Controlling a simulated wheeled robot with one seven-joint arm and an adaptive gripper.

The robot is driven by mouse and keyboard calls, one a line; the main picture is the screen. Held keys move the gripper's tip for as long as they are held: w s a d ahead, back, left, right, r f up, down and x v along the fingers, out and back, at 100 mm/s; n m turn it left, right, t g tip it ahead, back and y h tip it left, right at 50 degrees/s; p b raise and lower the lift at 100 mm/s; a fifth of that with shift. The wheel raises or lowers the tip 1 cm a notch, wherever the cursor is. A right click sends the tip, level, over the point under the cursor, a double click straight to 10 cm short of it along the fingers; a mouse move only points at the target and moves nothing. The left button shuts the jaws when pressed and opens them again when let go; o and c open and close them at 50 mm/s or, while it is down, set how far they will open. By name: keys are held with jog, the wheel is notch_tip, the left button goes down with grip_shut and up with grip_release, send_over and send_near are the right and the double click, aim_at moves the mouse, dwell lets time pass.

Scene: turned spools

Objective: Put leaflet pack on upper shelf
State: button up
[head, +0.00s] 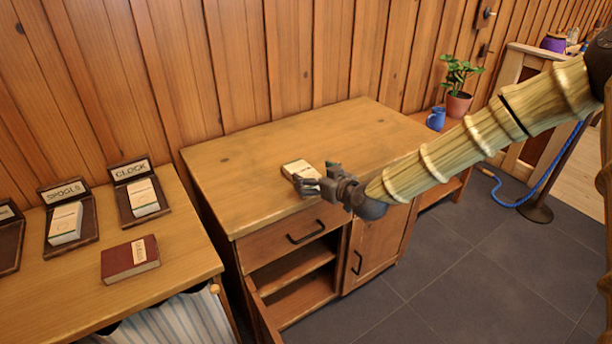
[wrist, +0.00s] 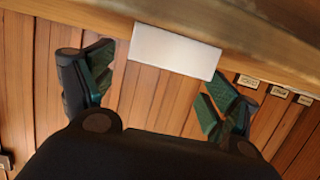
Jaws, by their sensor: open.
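A white leaflet pack (head: 298,170) lies flat on top of the wooden cabinet (head: 250,160), near its front edge. My gripper (head: 303,179) is open at the pack's near side and partly covers it. In the wrist view the pack (wrist: 175,52) shows as a pale block between and beyond the two spread green-padded fingers (wrist: 158,88). I see no finger clearly closed on it. Below the drawer, the cabinet's left compartment is open and shows an upper shelf (head: 290,268) and a lower surface (head: 305,298). Both look empty where visible.
The open door (head: 262,318) sticks out at the compartment's left. A drawer (head: 300,232) above and a right door (head: 372,245) are shut. A left counter (head: 185,235) holds labelled stands and a red book (head: 130,260). A plant (head: 458,85) and blue mug (head: 436,118) stand behind right.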

aim_at(303, 171)
jog(key=shift+x, duration=1.6)
jog(key=shift+f, duration=0.15)
jog(key=shift+c, duration=0.3)
jog(key=c, duration=1.1)
jog(key=shift+c, duration=0.4)
